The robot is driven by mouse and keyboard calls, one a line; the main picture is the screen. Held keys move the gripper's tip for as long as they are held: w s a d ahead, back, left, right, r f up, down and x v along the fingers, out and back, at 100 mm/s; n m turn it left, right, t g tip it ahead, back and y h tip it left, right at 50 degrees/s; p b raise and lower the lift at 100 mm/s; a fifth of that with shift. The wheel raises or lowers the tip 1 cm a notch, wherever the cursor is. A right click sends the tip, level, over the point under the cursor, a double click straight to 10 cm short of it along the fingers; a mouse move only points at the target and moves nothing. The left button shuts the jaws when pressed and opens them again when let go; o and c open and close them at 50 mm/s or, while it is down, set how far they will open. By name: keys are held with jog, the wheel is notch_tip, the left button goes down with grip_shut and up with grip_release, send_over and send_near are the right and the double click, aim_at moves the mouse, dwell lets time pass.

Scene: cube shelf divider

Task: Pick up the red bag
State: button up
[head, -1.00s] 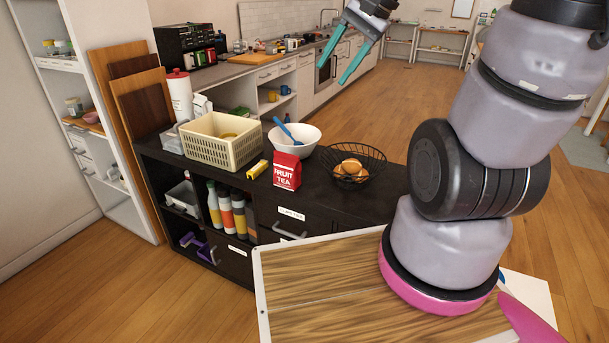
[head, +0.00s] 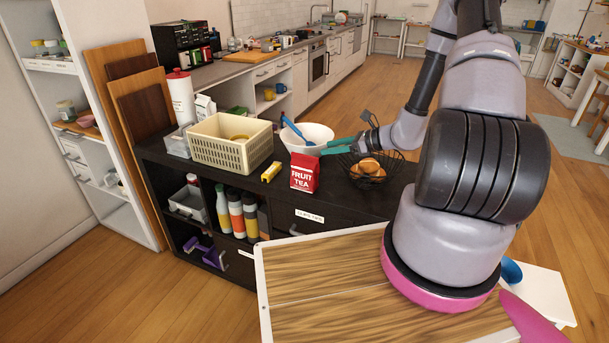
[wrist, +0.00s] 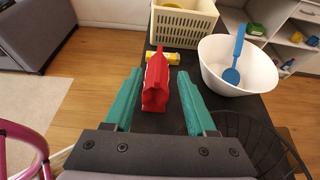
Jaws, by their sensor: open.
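The red bag (head: 304,173), labelled "FRUIT TEA", stands upright on the black shelf unit's top. My gripper (head: 335,146) is above the shelf top, just right of and behind the bag in the head view, with teal fingers. In the wrist view the red bag (wrist: 156,82) shows between the two open fingers (wrist: 158,100), with a visible gap on both sides. I cannot tell how far the fingertips reach down along it.
A white bowl (head: 298,133) with a blue spoon (head: 291,124) stands behind the bag. A wire basket (head: 358,180) with bread-like items is to the right. A cream basket (head: 218,153) and a yellow object (head: 271,172) are to the left.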

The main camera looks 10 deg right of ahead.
aim_at(305, 155)
jog(key=x, duration=0.5)
jog(key=shift+w+a+f, duration=0.15)
jog(key=shift+w+f, duration=0.05)
jog(key=shift+f, duration=0.3)
jog(key=x, duration=0.5)
jog(key=shift+s+f, duration=0.1)
jog(key=shift+f, duration=0.2)
jog(key=shift+c, duration=0.3)
grip_shut()
jog(key=shift+s, duration=0.1)
